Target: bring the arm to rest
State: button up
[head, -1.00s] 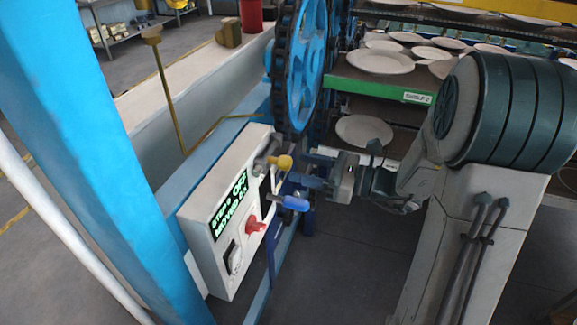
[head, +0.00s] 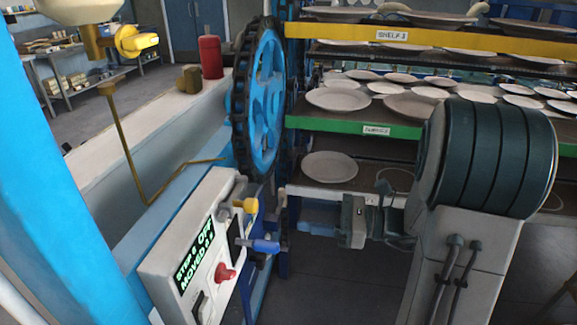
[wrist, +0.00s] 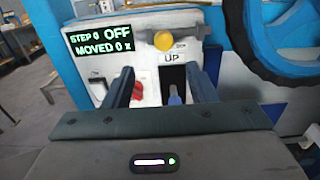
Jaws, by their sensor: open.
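My gripper (head: 300,210) points left at the white control panel (head: 165,262) and stands just to the right of its levers. In the wrist view my gripper (wrist: 163,82) has its two dark blue fingers apart, with nothing held between them. The panel carries a yellow-knobbed lever (head: 250,205), a blue-handled lever (head: 262,246) and a red knob (head: 225,272). Its display (wrist: 100,39) reads STEP 0, OFF and MOVED 0. In the wrist view the blue handle (wrist: 174,98) shows between the fingers, beyond them. Contact is not visible.
A big blue chain wheel (head: 265,100) stands behind the panel. The plate rack with its green shelf edge (head: 340,125) is behind my arm. A blue post (head: 50,190) is at the left. A yellow-knobbed fitting (head: 137,42) hangs upper left. Dark floor below my gripper is clear.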

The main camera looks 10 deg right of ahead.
jog(key=s+a+f+n+g+h, duration=0.2)
jog(key=s+a+n+g+h, duration=0.15)
jog(key=s+n, duration=0.25)
jog(key=s+a+f+n+g+h, duration=0.2)
jog(key=s+n+g+h, duration=0.2)
jog(key=s+n, duration=0.15)
jog(key=s+d+n+t+h, duration=0.2)
jog(key=d+n+t+h, duration=0.2)
jog(key=d+n+h, duration=0.3)
jog(key=n+h, duration=0.2)
jog(key=n, duration=0.1)
jog(key=shift+s+d+r, duration=0.25)
jog(key=shift+d+r, duration=0.1)
jog(key=shift+r, duration=0.05)
jog(key=shift+n+h, duration=0.25)
